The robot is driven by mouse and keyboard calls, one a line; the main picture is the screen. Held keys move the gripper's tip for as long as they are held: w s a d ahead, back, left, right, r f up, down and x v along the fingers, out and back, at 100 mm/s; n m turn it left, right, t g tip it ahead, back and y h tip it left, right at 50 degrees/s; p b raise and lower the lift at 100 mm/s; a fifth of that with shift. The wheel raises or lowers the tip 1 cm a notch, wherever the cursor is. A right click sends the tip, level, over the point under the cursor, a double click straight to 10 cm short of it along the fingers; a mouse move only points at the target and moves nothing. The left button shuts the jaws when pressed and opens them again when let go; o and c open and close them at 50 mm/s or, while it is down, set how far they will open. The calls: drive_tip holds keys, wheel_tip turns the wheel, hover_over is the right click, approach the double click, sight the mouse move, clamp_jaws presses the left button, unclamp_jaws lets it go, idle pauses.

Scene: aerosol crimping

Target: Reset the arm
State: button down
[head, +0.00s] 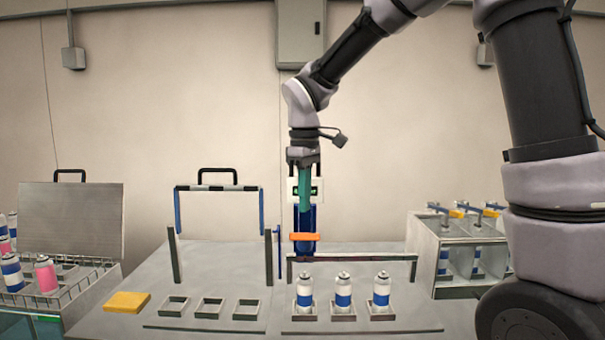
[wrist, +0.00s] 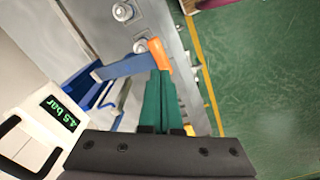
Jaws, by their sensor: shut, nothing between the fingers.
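My gripper (head: 304,207) hangs pointing down at the middle of the bench, in front of the blue crimping machine (head: 305,218). Its green fingers are shut and empty; they show in the wrist view (wrist: 161,78) too. An orange handle (head: 304,237) is just below the fingertips in the head view. In the wrist view the orange handle (wrist: 159,54) shows right by the fingertips, on the end of a blue lever (wrist: 128,67). I cannot tell whether the fingers touch it. The machine's green display (wrist: 59,113) reads 4.5 bar.
Several blue-and-white cans, including one (head: 343,290), stand in holders on the grey bench (head: 215,260). Empty holders (head: 210,307) and a yellow pad (head: 127,302) lie left. A can crate (head: 60,285) is far left; a divided rack (head: 450,250) stands right.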

drive_tip(key=s+d+r+m+t+y, duration=0.1)
drive_tip(key=s+d+r+m+t, duration=0.2)
drive_tip(key=s+d+r+m, duration=0.2)
drive_tip(key=s+d+r+m+t+y, duration=0.1)
drive_tip(key=s+d+r+m+t, duration=0.3)
drive_tip(key=d, duration=1.3)
drive_tip(key=s+r+m, duration=0.1)
drive_tip(key=s+m, duration=0.2)
drive_tip(key=m, duration=0.3)
drive_tip(key=shift+s+d+m, duration=0.15)
drive_tip(key=shift+d+m, duration=0.25)
